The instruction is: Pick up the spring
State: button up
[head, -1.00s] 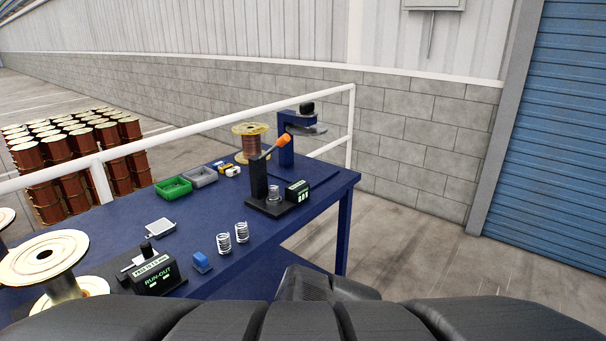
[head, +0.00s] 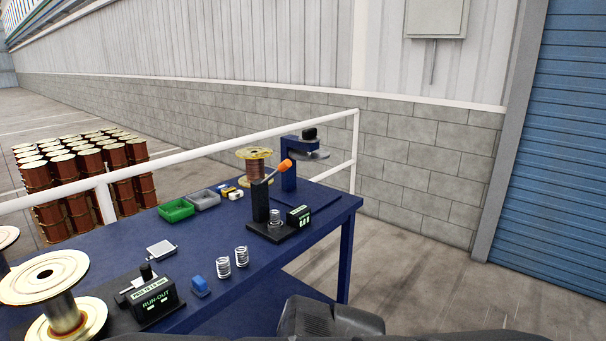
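Two metal coil springs stand upright side by side on the blue table (head: 268,285), the left spring (head: 223,267) a little nearer than the right spring (head: 241,257). A third coil (head: 276,217) seems to sit in the black press with the orange-tipped lever (head: 262,205). I cannot tell which spring the task means. Dark parts of my own arm show along the bottom edge. My gripper's fingers do not show, so nothing can be told of their state.
A small blue block (head: 200,287) and a black run-out gauge (head: 155,300) stand left of the springs. A green tray (head: 176,210), a grey tray (head: 204,199) and wire spools are on the table. A white rail (head: 230,150) runs behind it.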

aim_at(271, 214)
jog(key=i+u, duration=0.3)
jog(key=i, duration=0.35)
jog(key=i+u, duration=0.3)
jog(key=i, duration=0.35)
